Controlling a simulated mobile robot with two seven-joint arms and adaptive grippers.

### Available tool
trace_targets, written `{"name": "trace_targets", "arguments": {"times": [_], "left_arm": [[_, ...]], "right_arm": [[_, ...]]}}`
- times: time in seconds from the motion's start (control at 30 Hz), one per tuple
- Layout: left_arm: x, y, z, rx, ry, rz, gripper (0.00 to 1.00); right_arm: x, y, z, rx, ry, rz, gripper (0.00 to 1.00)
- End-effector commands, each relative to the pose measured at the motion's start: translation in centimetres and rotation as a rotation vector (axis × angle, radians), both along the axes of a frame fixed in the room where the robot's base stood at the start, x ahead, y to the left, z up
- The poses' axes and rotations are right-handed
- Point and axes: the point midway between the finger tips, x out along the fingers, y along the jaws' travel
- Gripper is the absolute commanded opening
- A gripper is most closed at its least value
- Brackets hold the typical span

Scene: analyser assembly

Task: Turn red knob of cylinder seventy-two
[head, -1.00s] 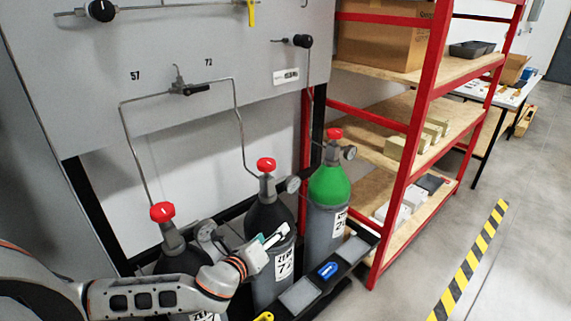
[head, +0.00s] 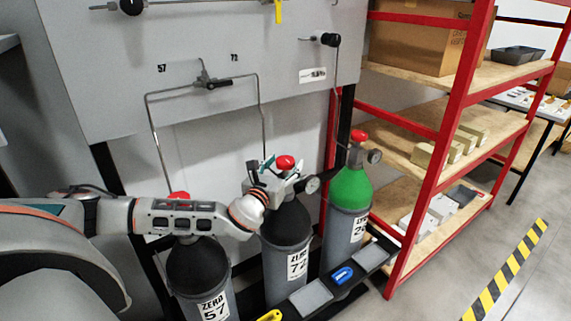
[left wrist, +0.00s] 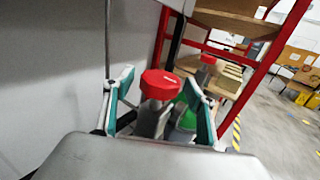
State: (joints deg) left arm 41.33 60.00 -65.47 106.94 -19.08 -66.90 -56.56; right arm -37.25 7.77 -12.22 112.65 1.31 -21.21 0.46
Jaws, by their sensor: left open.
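The red knob (head: 285,162) tops the dark cylinder labelled 72 (head: 288,238), the middle one of three. My left gripper (head: 278,168) is at the top of this cylinder, its fingers close to the knob. In the left wrist view the red knob (left wrist: 160,83) stands between the two open teal-lined fingers (left wrist: 160,105), with a gap on each side. No contact with the knob shows. My right gripper is in neither view.
Cylinder 57 (head: 198,268) stands on the left, its red knob partly behind my arm. A green-topped cylinder (head: 350,190) with a red knob stands on the right. A gauge (head: 312,185) sits beside the middle knob. A red shelf (head: 440,150) stands at the right.

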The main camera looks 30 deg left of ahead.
Motion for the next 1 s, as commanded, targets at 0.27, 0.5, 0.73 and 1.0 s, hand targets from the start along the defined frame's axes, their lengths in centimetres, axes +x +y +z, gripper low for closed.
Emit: {"name": "trace_targets", "arguments": {"times": [0.27, 0.5, 0.73, 1.0], "left_arm": [[0.8, 0.1, 0.0, -0.001, 0.001, -0.001, 0.56], [0.8, 0.1, 0.0, -0.001, 0.001, 0.000, 0.22], [0.7, 0.1, 0.0, -0.001, 0.000, 0.003, 0.17], [0.8, 0.0, 0.3, -0.004, -0.001, 0.076, 0.17]], "right_arm": [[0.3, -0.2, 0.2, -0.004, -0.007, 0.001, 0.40], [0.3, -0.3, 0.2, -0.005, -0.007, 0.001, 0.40], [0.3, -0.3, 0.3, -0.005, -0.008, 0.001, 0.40], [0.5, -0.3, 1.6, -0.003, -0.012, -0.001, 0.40]]}}
